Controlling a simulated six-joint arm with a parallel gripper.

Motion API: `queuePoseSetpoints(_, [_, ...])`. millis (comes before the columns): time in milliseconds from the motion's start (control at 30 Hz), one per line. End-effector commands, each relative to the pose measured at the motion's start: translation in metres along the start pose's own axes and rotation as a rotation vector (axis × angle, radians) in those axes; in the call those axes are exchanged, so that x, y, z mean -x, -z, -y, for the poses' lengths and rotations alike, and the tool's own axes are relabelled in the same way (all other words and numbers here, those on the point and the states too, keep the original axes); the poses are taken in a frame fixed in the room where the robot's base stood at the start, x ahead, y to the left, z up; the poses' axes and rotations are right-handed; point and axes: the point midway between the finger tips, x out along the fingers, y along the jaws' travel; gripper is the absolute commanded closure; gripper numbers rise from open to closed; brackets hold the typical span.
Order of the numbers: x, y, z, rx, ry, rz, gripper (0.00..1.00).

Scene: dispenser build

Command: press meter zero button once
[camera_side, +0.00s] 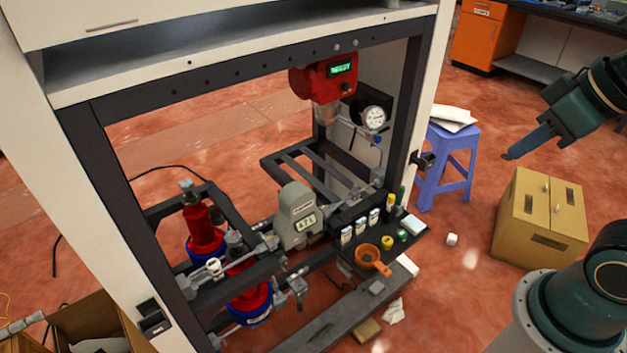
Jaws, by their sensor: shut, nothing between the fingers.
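A beige meter (298,212) with a small lit display stands upright on the rail in the middle of the dark frame. A red unit (318,82) with a green display and a small dark round button or knob (346,88) hangs under the frame's top bar. I cannot tell which of these carries the zero button; no button label is readable. My gripper (508,156) is shut and empty. It is in the air at the right, well apart from both units, above and left of the cardboard box.
A cardboard box (540,222) and a purple stool (447,168) with papers stand right of the frame. A pressure gauge (373,117) is below the red unit. A dark tray (411,244) holds small bottles and an orange funnel (371,260). Red bottles (204,232) stand left.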

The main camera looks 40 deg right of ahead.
Motion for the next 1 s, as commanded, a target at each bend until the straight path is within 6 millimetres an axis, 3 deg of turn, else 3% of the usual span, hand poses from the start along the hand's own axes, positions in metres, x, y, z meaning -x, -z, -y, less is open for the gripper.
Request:
queuePoseSetpoints(467, [-0.004, 0.007, 0.001, 0.017, 0.004, -0.002, 1.0])
queuePoseSetpoints(667, [-0.017, 0.024, 0.004, 0.06, 0.015, -0.009, 1.0])
queuePoseSetpoints(1000, [-0.053, 0.065, 0.015, 0.166, 0.05, -0.033, 1.0])
